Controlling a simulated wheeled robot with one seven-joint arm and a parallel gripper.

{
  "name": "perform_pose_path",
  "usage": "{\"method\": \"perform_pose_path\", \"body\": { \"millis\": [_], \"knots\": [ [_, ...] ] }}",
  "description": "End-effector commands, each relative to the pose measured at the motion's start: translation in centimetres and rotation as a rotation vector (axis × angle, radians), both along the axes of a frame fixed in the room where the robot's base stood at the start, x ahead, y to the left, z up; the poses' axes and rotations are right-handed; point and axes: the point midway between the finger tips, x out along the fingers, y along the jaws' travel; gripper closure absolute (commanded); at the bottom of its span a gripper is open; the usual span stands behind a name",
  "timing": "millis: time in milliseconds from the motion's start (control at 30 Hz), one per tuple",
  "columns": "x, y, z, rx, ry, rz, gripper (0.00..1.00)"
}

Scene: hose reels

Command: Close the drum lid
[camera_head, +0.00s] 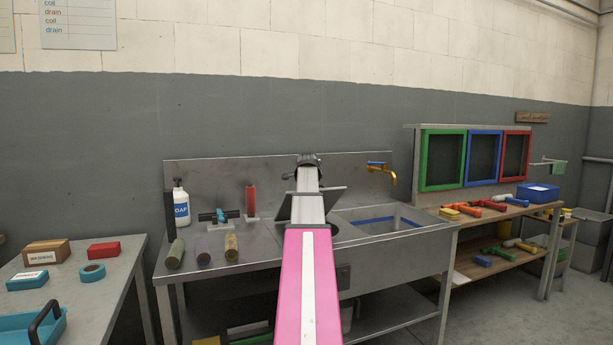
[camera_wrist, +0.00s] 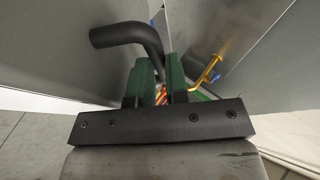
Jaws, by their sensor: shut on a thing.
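The drum lid (camera_head: 333,201) is a grey metal plate standing tilted up at the worktop, left of the sink basin, mostly hidden behind my pink and white arm. A dark round rim (camera_head: 335,231), likely the drum opening, shows partly below it. In the wrist view, a black bent handle (camera_wrist: 128,35) runs down between the green finger pads of my gripper (camera_wrist: 154,80). The gripper is shut on this handle. Grey plate surfaces lie close on both sides of it, and I cannot tell which is the lid. In the head view the arm hides the fingers.
A brass tap (camera_head: 384,172) with a blue top and the sink basin (camera_head: 400,231) are to the right. A tool bench (camera_head: 520,209) is farther right.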

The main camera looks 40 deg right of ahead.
Motion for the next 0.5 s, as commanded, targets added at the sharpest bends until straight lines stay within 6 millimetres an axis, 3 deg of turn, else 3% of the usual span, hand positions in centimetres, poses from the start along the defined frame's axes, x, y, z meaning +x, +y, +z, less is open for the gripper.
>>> {"method": "perform_pose_path", "body": {
  "millis": [33,100,500],
  "knots": [
    [-1.8,0.7,-1.3,-0.010,-0.044,-0.001,1.00],
    [-2.9,1.0,-2.3,-0.024,-0.106,-0.001,1.00],
    [-6.4,1.7,-7.4,-0.084,-0.352,-0.001,1.00]
  ]
}}
